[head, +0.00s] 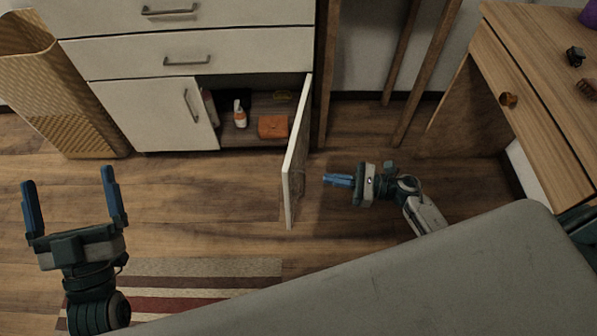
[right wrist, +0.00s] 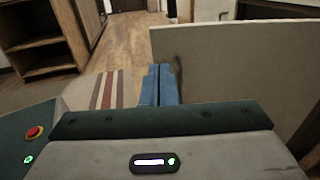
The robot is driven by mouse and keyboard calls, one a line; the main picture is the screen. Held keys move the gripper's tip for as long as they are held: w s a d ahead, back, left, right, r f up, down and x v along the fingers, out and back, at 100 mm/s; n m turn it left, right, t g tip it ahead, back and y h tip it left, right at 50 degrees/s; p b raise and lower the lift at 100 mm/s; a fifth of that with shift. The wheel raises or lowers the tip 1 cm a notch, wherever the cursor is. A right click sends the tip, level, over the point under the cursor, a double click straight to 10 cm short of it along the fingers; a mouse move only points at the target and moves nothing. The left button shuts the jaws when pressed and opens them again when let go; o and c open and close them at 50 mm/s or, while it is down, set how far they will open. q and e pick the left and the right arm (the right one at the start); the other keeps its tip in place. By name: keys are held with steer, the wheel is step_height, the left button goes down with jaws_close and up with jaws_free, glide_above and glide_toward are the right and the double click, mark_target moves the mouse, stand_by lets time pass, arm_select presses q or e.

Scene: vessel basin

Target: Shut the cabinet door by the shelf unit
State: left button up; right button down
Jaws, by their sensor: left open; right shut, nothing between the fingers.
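The cabinet (head: 150,115) is white, with drawers above and two doors below. Its right cabinet door (head: 297,150) stands wide open, swung out toward me and seen nearly edge-on in the head view. In the right wrist view the door (right wrist: 240,75) is a broad pale panel to the right of the fingers. My right gripper (head: 326,179) is shut and empty, just right of the door's outer face; I cannot tell whether it touches. Its blue fingers (right wrist: 159,85) also show in the right wrist view. My left gripper (head: 70,195) is open and empty above the floor at left.
Inside the cabinet are an orange box (head: 273,126) and a white bottle (head: 240,114). A woven basket (head: 75,85) stands at left. A wooden desk (head: 545,90) is at right, and wooden legs stand beside the cabinet. A striped rug (head: 200,268) lies in front.

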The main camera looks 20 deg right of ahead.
mark_target(289, 172)
arm_select(q)
steer(key=shift+w+f+g, duration=0.2)
steer(key=shift+f+g, duration=0.2)
steer(key=shift+f, duration=0.15)
steer(key=shift+w+f+g, duration=0.15)
steer(key=shift+f+g, duration=0.25)
steer(key=shift+f, duration=0.15)
arm_select(e)
steer(key=x, duration=0.9)
steer(key=shift+r, duration=0.1)
